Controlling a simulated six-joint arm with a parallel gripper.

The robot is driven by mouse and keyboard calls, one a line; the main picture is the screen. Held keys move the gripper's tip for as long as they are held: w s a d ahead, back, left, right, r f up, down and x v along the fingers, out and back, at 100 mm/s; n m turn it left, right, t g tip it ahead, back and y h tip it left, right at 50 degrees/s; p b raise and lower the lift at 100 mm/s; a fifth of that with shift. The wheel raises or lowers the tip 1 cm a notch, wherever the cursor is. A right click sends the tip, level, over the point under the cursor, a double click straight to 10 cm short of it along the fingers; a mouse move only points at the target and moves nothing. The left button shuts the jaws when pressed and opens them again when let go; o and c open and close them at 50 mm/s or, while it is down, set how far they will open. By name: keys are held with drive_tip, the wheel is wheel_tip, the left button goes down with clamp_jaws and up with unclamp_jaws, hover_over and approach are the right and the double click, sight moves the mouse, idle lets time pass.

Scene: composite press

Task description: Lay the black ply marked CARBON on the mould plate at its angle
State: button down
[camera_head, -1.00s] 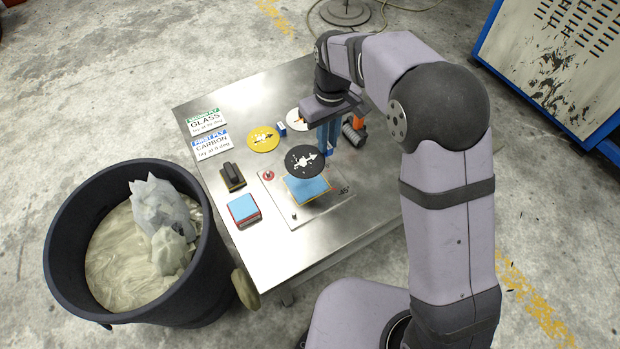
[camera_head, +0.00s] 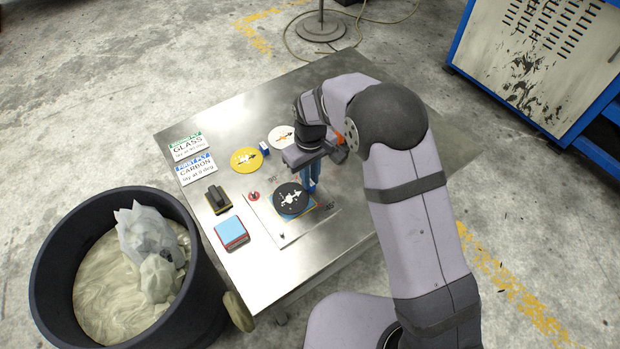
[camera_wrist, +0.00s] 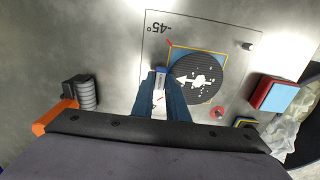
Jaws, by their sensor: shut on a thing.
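The black ply (camera_head: 290,199) has a white arrow and speckles. It lies over the blue square with a yellow edge on the mould plate (camera_head: 284,236); whether it touches is unclear. My gripper (camera_head: 311,187) is shut on the ply's small blue-and-white tab at its edge. In the wrist view the fingers of my gripper (camera_wrist: 160,98) sit beside the ply (camera_wrist: 200,76), and its arrow points towards them. A -45° mark shows on the plate. The card marked CARBON (camera_head: 196,170) reads "first ply", "lay at 0 deg".
A yellow ply (camera_head: 246,160) and a white ply (camera_head: 281,136) lie behind. A dark-handled block (camera_head: 217,200) and a blue-and-red block (camera_head: 231,232) lie left of the plate. A GLASS card (camera_head: 187,147) is at back left. A dark bin (camera_head: 45,250) stands left of the table. The front table area is clear.

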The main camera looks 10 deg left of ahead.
drive_tip(key=shift+f, duration=0.6)
drive_tip(key=shift+f, duration=0.2)
drive_tip(key=c, duration=1.7)
unclamp_jaws()
drive_tip(key=shift+c, duration=0.2)
wheel_tip(320, 180, up, 12)
drive_tip(key=b, duration=0.1)
drive_tip(key=shift+r, duration=0.2)
